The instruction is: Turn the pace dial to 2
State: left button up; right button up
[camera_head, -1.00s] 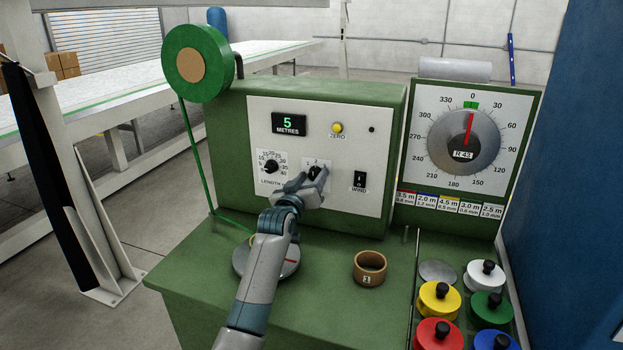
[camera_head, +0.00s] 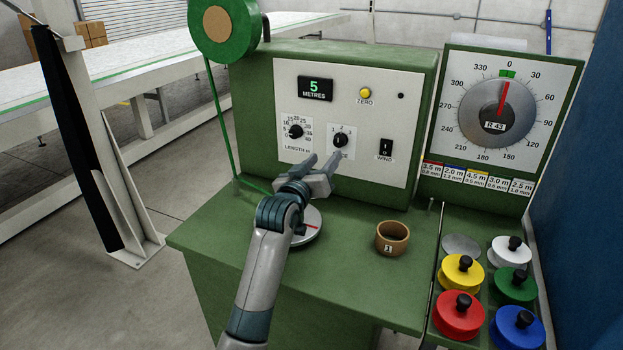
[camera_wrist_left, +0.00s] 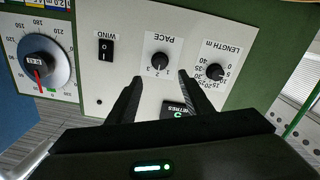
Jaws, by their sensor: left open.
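The pace dial (camera_head: 340,140) is a small black knob on a white plate marked 1, 2, 3, on the white panel of the green machine. Its pointer looks to face up, near the 2, but the mark is too small to be sure. My left gripper (camera_head: 321,165) is open and empty, just below and left of the dial, clear of it. In the left wrist view, which is upside down, the pace dial (camera_wrist_left: 159,61) shows beyond the gap between the open fingers of the left gripper (camera_wrist_left: 159,78). My right gripper is not in view.
The length dial (camera_head: 295,131) is left of the pace dial and the wind switch (camera_head: 385,150) is right of it. A display (camera_head: 315,88) reads 5 metres.

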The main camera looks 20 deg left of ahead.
pick_arm(q)
jog(key=s+b, duration=0.1)
jog(key=s, duration=0.6)
jog(key=shift+a, duration=0.15)
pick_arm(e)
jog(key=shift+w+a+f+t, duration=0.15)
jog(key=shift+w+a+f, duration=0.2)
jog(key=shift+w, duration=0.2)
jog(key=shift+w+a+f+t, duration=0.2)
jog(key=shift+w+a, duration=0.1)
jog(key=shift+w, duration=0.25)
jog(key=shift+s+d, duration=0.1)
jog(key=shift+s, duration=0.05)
